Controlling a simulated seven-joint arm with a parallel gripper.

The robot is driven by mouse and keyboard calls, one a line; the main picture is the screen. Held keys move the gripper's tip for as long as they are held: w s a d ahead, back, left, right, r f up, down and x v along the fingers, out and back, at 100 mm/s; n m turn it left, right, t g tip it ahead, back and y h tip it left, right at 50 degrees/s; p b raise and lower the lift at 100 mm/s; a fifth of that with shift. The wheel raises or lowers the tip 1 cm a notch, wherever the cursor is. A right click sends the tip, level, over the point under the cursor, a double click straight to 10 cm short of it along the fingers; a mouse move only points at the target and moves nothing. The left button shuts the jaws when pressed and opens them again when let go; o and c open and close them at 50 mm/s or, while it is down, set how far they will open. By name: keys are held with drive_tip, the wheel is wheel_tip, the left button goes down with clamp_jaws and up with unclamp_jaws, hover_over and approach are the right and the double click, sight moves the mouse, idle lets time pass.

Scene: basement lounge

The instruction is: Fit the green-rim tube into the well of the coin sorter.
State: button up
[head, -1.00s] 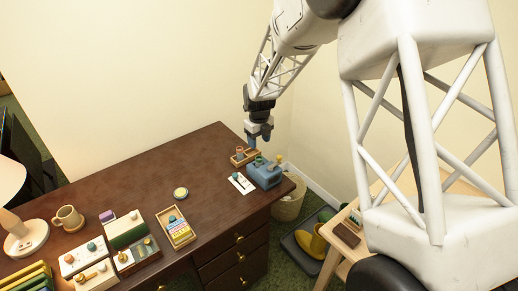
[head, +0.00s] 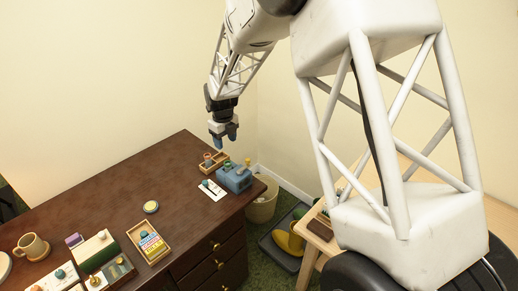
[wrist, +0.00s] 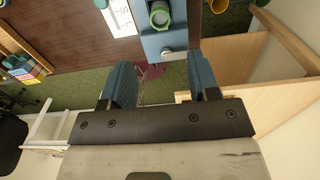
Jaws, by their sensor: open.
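The coin sorter (head: 238,181) is a blue box near the right end of the dark desk. It also shows in the wrist view (wrist: 152,43). The green-rim tube (wrist: 160,15) appears at the sorter's top in the wrist view, seen from its open end. In the head view the green rim (head: 228,166) shows small on top of the sorter. I cannot tell how deep the tube sits. My gripper (head: 225,141) hangs above the sorter and wooden tray, clear of both. Its blue fingers (wrist: 161,82) are apart with nothing between them.
A wooden tray (head: 221,156) with small tubes stands just behind the sorter. A white card (head: 213,190) lies left of it. A round tin (head: 151,207) and a wooden box (head: 149,249) are further left. The desk between is clear.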

drive_tip(key=s+d+r+n+t, duration=0.1)
drive_tip(key=s+d+r+n, duration=1.1)
drive_tip(key=s+d+r, duration=0.5)
drive_tip(key=s+d+r+n, duration=0.1)
drive_tip(key=s+d+n, duration=0.2)
drive_tip(key=s, duration=0.6)
drive_tip(key=s+d+r+n+t, duration=0.1)
drive_tip(key=s+d+n, duration=0.3)
drive_tip(key=s+n, duration=0.3)
drive_tip(key=s+d+n, duration=0.4)
drive_tip(key=s, duration=0.7)
drive_tip(key=shift+s+r+n+t, duration=0.15)
drive_tip(key=shift+r+n+t, duration=0.15)
drive_tip(key=shift+r+n, duration=0.1)
